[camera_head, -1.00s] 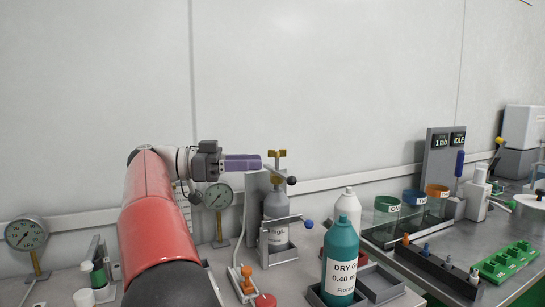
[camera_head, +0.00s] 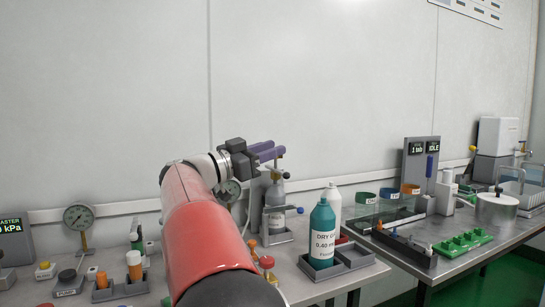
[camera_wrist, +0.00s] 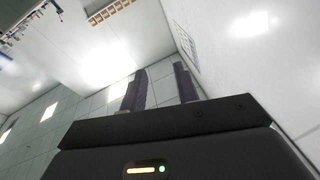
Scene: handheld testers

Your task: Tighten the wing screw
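My gripper (camera_head: 267,151) is at the top of a grey clamp stand (camera_head: 256,205), with its two purple fingers pointing right. The fingers are parted, and nothing shows between them in the wrist view (camera_wrist: 159,90). A brass-coloured fitting, likely the wing screw, is mostly hidden behind the fingers; a small part shows just below their tips (camera_head: 279,158). I cannot tell whether the fingers touch it. A grey bottle (camera_head: 275,195) stands in the clamp stand, beside a lever with a blue knob (camera_head: 300,210).
A teal bottle (camera_head: 321,235) and a white bottle (camera_head: 333,202) stand right of the clamp. Pressure gauges (camera_head: 78,217) and small vials (camera_head: 134,262) are at the left. A second bench (camera_head: 470,260) at the right holds coloured cups and a green rack (camera_head: 466,243).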

